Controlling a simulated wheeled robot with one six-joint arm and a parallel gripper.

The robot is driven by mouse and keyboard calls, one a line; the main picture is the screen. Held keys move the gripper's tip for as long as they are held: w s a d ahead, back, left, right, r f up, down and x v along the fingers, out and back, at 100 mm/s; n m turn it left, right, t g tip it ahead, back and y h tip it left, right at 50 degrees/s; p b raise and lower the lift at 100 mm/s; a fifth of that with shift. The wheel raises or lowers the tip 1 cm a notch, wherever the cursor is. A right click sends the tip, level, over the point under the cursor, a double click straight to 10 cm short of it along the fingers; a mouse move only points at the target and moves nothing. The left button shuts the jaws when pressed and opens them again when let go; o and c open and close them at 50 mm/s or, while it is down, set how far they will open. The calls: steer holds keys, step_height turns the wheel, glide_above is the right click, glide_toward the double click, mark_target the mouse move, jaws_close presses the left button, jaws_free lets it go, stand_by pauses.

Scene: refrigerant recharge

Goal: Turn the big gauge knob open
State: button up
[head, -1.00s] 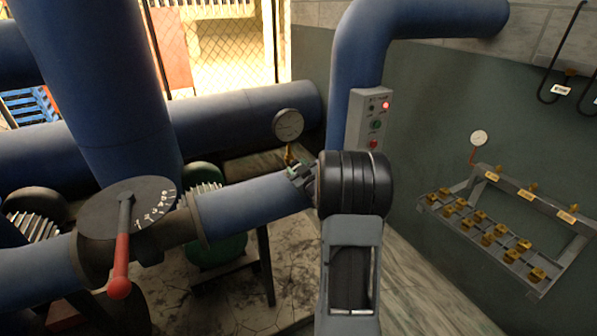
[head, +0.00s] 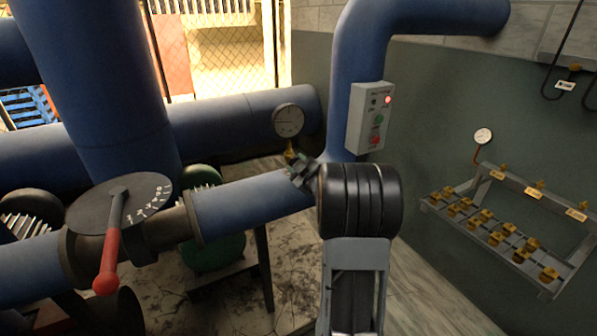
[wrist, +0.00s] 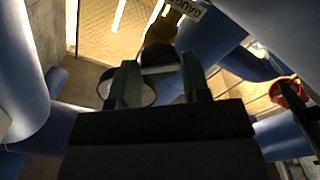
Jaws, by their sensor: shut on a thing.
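My gripper (head: 299,166) is at the foot of this stem in the head view, partly hidden by my black wrist. In the wrist view, my two green fingertips (wrist: 160,80) sit on either side of the brass gauge knob (wrist: 160,35), which carries a white tag reading GAUGE (wrist: 188,8). The fingers are shut on the knob. Its lower end is partly hidden between them, and I cannot tell its exact angle.
A grey control box (head: 370,117) with a lit red lamp is fixed near the upright blue pipe. A red-handled lever (head: 108,255) on a dial plate is at the left. A rack with brass valves (head: 495,235) and a small gauge (head: 482,136) are on the right wall.

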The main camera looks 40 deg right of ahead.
steer(key=shift+f+n+b, duration=0.1)
steer(key=shift+n+b, duration=0.5)
steer(key=shift+f+n+b, duration=0.2)
steer(key=shift+n+b, duration=0.1)
steer(key=shift+b, duration=0.65)
steer(key=n+b, duration=0.3)
steer(key=shift+n+b, duration=0.3)
steer(key=shift+b, duration=0.3)
steer(key=shift+r, duration=0.15)
steer(key=shift+n+b, duration=0.3)
